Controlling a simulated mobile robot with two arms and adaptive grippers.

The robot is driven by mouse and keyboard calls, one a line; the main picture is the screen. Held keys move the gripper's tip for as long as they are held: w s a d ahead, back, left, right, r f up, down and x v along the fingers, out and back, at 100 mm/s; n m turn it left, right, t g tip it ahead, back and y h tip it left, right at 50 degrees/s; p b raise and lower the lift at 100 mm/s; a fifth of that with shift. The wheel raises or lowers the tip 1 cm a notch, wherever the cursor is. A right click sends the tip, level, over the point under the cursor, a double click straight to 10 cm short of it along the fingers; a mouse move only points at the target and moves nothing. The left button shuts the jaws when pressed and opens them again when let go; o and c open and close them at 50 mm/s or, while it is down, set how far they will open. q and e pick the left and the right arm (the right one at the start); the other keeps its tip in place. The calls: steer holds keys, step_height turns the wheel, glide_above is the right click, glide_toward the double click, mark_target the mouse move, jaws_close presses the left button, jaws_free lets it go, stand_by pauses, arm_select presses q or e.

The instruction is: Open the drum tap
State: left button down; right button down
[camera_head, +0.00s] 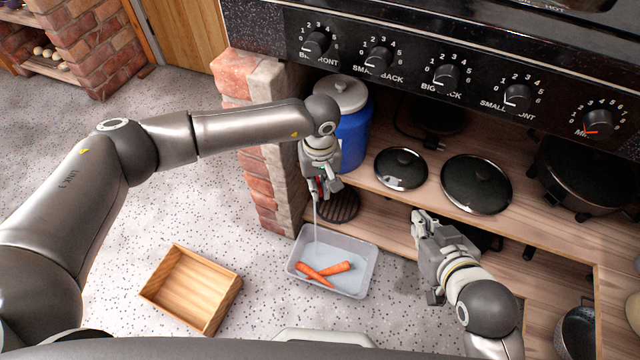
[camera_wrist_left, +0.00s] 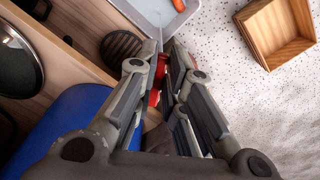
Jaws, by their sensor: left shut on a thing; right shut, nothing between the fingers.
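The blue drum (camera_head: 354,135) with a pale lid stands on the wooden shelf under the cooker. Its red tap (camera_wrist_left: 154,97) sits between the fingers of my left gripper (camera_head: 324,190), which is shut on it. The fingers mostly hide the tap in the head view. A thin stream of water (camera_head: 315,222) falls from below the tap into a grey tub (camera_head: 368,278). The tub holds shallow water and carrots (camera_head: 327,271). My right gripper (camera_head: 422,222) is shut and empty, right of the tub, in front of the shelf.
A wooden box (camera_head: 192,288) lies empty on the speckled floor, left of the tub. Black lids (camera_head: 476,184) and a dark pot (camera_head: 585,172) are on the shelf. A brick pillar (camera_head: 262,185) stands left of the drum. Cooker knobs are above.

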mark_target(320, 190)
arm_select(q)
steer(key=c, duration=1.5)
jaws_free()
step_height(320, 190, up, 12)
steer(key=shift+r, duration=0.1)
